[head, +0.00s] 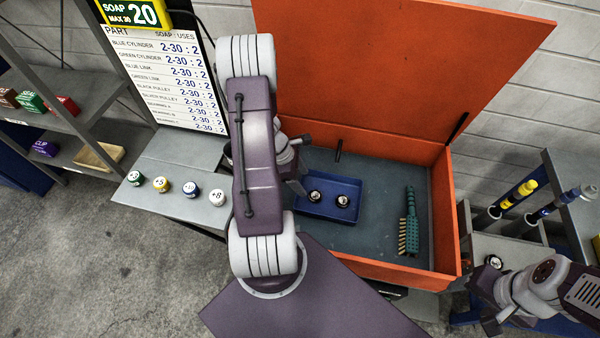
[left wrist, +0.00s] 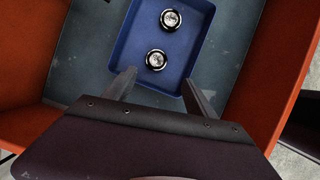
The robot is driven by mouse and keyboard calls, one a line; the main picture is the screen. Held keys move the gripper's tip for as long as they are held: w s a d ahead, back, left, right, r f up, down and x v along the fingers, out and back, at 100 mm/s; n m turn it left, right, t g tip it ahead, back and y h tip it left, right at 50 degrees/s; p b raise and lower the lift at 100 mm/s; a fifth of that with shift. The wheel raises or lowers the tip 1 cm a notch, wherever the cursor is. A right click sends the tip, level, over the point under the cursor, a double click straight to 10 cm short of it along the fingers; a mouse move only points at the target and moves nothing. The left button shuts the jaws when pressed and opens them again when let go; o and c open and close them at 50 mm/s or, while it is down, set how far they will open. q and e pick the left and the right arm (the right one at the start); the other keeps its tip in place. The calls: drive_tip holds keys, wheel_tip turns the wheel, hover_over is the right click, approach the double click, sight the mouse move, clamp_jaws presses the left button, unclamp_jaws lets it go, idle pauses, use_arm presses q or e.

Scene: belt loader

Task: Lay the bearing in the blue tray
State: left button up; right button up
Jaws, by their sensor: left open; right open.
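The blue tray (head: 322,211) lies on the floor of an open orange bin. Two round dark-rimmed bearings with silver centres, one on the left (head: 315,197) and one on the right (head: 343,201), sit inside it, apart from each other. The left wrist view also shows the tray (left wrist: 194,50) and both bearings, one farther (left wrist: 171,19) and one nearer (left wrist: 156,59). My left gripper (head: 300,164) is open and empty above the tray's near edge; its fingers (left wrist: 161,88) frame that edge. My right gripper (head: 487,299) is open at the lower right, outside the bin.
A green brush (head: 409,222) lies on the right of the bin floor. The bin's orange walls (head: 447,215) and raised lid (head: 400,60) bound the space. A small round part (head: 492,261) sits near my right gripper. Several numbered balls (head: 161,184) stand on a grey shelf left.

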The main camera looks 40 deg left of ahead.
use_arm(q)
drive_tip(key=s+d+r+m+y, duration=0.1)
drive_tip(key=d+r+m, duration=0.5)
drive_tip(key=m, duration=0.6)
drive_tip(key=s+d+r+m+g+y, duration=0.1)
drive_tip(key=s+d+r+m+y, duration=0.1)
drive_tip(key=d+r+m, duration=0.4)
drive_tip(key=d+m, duration=0.4)
drive_tip(key=m, duration=0.3)
drive_tip(key=shift+s+r+g, duration=0.2)
drive_tip(key=shift+r+g, duration=0.05)
drive_tip(key=shift+g, duration=0.05)
drive_tip(key=shift+s+d, duration=0.1)
